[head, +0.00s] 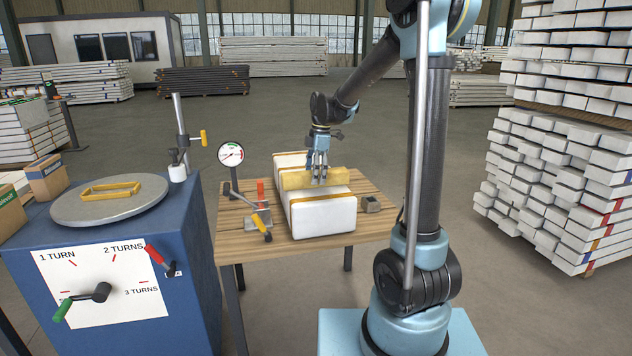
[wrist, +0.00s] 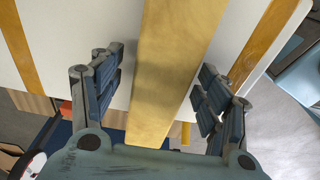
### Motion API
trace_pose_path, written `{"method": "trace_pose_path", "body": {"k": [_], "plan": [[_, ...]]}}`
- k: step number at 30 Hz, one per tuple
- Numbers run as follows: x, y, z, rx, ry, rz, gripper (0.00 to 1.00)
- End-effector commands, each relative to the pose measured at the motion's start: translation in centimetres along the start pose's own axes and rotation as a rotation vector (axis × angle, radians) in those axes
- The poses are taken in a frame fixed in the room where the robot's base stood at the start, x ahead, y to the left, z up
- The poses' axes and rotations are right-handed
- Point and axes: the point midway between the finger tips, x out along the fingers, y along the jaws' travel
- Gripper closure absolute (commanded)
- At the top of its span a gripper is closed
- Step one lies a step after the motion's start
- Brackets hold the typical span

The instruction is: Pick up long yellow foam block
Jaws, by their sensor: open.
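The long yellow foam block (head: 311,178) lies across the top of a white container with tan edge strips (head: 322,217) on the wooden table. In the wrist view the block (wrist: 165,75) runs from the top edge down between my fingers. My gripper (head: 319,172) points down over the block in the head view. In the wrist view my gripper (wrist: 158,92) is open, with one finger pair on each side of the block and a visible gap on both sides. Whether the fingertips reach below the block's top is hard to tell.
A blue cabinet with a round plate (head: 110,200) and a yellow frame stands at left. Stacked white beams (head: 560,180) stand at right.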

Motion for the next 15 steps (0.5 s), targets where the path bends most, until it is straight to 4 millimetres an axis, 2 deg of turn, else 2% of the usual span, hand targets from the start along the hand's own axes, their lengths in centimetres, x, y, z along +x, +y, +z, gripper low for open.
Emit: {"method": "trace_pose_path", "body": {"k": [3,8,9,15], "plan": [[-0.01,0.00,-0.01,0.000,0.000,0.000,0.31],[-0.02,0.00,0.00,0.000,0.000,0.000,0.67],[-0.03,0.00,0.00,0.000,0.000,0.000,0.71],[-0.03,0.01,0.00,0.000,0.000,0.000,0.71]]}}
